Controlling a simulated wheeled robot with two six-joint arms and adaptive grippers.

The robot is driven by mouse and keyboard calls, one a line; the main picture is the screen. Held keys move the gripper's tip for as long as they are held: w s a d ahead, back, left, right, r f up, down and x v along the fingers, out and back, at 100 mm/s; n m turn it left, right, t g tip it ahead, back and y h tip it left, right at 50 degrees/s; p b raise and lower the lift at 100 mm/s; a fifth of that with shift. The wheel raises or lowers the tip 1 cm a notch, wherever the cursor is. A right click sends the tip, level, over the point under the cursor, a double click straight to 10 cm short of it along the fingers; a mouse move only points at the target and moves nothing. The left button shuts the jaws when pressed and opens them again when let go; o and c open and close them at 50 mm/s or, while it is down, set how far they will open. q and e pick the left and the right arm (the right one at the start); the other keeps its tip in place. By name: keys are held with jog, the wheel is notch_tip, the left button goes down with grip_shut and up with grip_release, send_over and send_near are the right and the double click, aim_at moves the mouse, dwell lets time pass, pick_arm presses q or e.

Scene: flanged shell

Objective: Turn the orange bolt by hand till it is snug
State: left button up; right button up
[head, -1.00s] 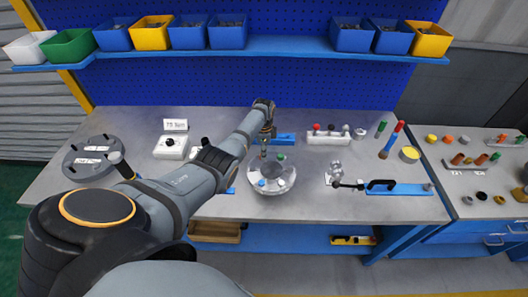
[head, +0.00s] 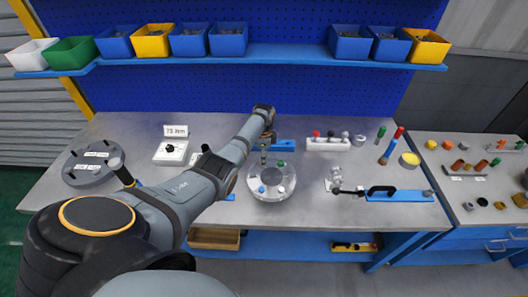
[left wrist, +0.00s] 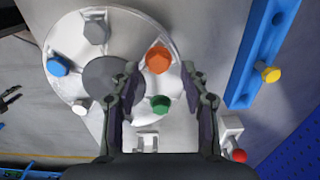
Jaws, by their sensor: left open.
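The round silver flanged shell (head: 271,194) stands on the bench; it also shows in the left wrist view (left wrist: 130,30). The orange bolt (left wrist: 158,60) sits in its flange, beside the green bolt (left wrist: 160,104). Blue (left wrist: 58,66), grey (left wrist: 95,28) and white (left wrist: 81,106) bolts sit around the flange too. My left gripper (head: 265,148) points down over the shell. In the left wrist view its open fingers (left wrist: 161,74) lie either side of the orange bolt's line; I cannot tell whether they touch it. In the head view the gripper hides the orange bolt.
A blue holder with a black-handled tool (head: 381,190) lies right of the shell. A white block with several knobs (head: 328,144) stands behind. A blue rail with a yellow bolt (left wrist: 268,74) is near the gripper. A dark grey disc (head: 92,166) lies at the left.

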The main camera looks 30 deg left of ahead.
pick_arm(q)
notch_tip(320, 180, up, 12)
jog(key=shift+f, duration=0.15)
jog(key=shift+f, duration=0.1)
dwell(0.4)
